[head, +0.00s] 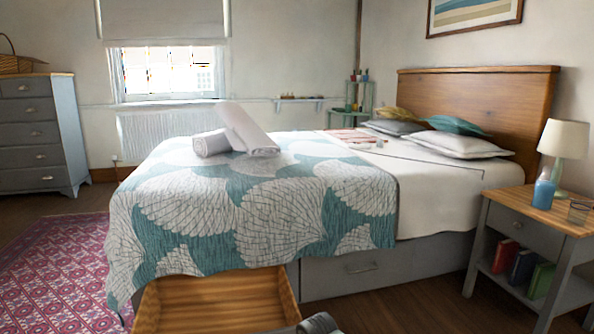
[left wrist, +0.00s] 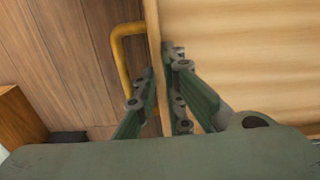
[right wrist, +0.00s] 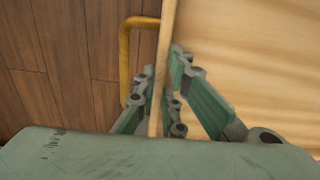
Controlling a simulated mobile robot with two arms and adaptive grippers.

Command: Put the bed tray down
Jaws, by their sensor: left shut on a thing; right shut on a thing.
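The bed tray shows only in the wrist views, as pale banded wood with a thin upright rim and a yellow-brass handle. In the left wrist view, the tray (left wrist: 240,55) fills the right side and my left gripper (left wrist: 168,75) is shut on its rim, close to the handle (left wrist: 122,60). In the right wrist view, my right gripper (right wrist: 163,85) is shut on a rim of the tray (right wrist: 250,60), just below another brass handle (right wrist: 126,60). Brown floor boards show beyond both rims. The tray's full outline and underside are hidden.
The bed (head: 270,205) has rolled towels (head: 225,140) on its quilt. A wooden box, seemingly an open under-bed drawer (head: 215,302), juts out at bottom. A bedside table (head: 535,205) with lamp and blue bottle stands right. A patterned rug (head: 60,270) lies left.

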